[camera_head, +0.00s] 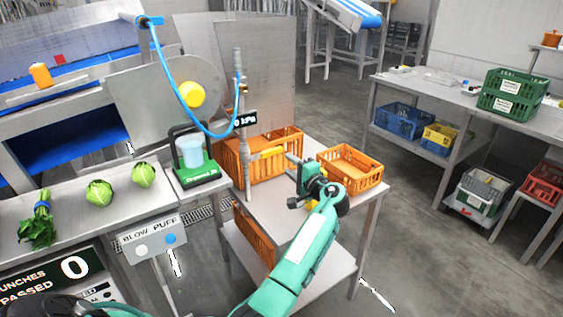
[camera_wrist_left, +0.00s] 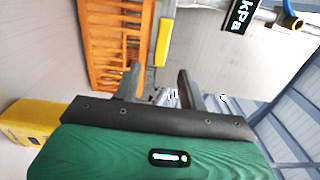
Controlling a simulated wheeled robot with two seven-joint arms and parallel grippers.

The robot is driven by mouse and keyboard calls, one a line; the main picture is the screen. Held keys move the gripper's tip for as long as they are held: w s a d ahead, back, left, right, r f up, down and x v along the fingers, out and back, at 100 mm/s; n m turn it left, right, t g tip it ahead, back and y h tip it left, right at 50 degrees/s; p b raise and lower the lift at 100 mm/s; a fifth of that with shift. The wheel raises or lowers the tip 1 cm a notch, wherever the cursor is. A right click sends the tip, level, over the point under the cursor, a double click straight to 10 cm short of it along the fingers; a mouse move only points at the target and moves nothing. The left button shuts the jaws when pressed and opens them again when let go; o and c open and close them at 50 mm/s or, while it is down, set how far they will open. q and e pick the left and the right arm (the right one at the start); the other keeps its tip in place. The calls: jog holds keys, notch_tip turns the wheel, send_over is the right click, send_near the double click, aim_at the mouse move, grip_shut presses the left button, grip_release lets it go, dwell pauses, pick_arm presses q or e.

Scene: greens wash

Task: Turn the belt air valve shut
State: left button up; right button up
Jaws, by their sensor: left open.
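A grey upright air pipe (camera_head: 241,120) stands at the table's left edge, with a blue hose (camera_head: 180,85) joined near its top. The valve's yellow lever (camera_head: 268,152) sticks out sideways from the pipe in front of an orange crate. It also shows in the left wrist view (camera_wrist_left: 161,42), ahead of the gap between my fingers. My left gripper (camera_head: 293,181) is open and empty, to the right of the lever's free end and apart from it. It also shows in the left wrist view (camera_wrist_left: 160,80). My right gripper is not in view.
A black kPa display (camera_head: 245,119) is on the pipe. Orange crates (camera_head: 284,165) (camera_head: 352,180) stand on the table behind and right of my gripper. The table front (camera_head: 262,207) is bare.

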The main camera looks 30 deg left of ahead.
pick_arm(q)
jog(key=v, duration=0.5)
jog(key=shift+b, duration=0.3)
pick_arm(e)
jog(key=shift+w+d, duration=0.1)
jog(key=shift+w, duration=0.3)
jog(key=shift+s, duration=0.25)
pick_arm(q)
jog(key=shift+s+f, duration=0.1)
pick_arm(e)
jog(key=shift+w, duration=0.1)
